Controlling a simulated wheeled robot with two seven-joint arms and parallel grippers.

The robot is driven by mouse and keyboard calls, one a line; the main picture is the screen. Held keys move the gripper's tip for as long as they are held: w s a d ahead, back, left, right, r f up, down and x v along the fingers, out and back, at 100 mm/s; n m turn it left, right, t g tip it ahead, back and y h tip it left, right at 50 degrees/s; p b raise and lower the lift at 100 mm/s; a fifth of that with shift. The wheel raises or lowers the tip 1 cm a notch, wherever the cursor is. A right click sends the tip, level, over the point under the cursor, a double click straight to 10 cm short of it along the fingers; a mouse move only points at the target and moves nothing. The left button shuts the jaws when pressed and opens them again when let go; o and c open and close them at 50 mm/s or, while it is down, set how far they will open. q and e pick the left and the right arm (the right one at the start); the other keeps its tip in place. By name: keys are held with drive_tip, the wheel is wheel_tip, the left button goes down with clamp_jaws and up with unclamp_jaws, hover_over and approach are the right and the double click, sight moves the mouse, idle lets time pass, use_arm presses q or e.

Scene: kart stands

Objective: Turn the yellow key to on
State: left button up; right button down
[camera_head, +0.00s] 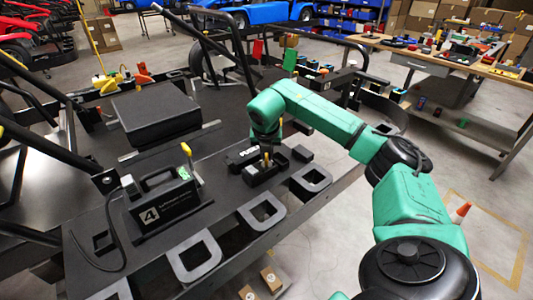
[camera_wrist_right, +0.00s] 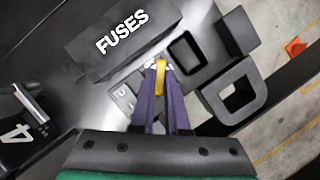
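My right gripper (camera_head: 266,150) points down at a black switch box (camera_head: 264,172) beside the fuse box on the kart's black deck. In the right wrist view, its two purple fingers (camera_wrist_right: 160,82) run close together, with the yellow key (camera_wrist_right: 160,76) between their tips. The fingers look shut on the key, which stands on the small panel beside the FUSES box (camera_wrist_right: 123,37). The key's lower part and its mark are partly hidden by the fingers. My left gripper is not in view.
A black battery box marked 4 (camera_head: 160,204) with a yellow-topped lever stands left of the switch box. A black seat block (camera_head: 157,112) is behind it. Grey square frames (camera_head: 262,212) line the near deck edge. Black roll bars rise at the left and back.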

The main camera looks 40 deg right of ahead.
drive_tip(key=shift+a+r+m+g+p, duration=0.15)
drive_tip(key=shift+m+g+p, duration=0.15)
drive_tip(key=shift+m+p, duration=0.5)
drive_tip(key=m+h, duration=0.1)
drive_tip(key=m, duration=0.1)
drive_tip(key=shift+w+m+g, duration=0.15)
drive_tip(key=shift+m+g, duration=0.55)
drive_tip(key=shift+m, duration=0.5)
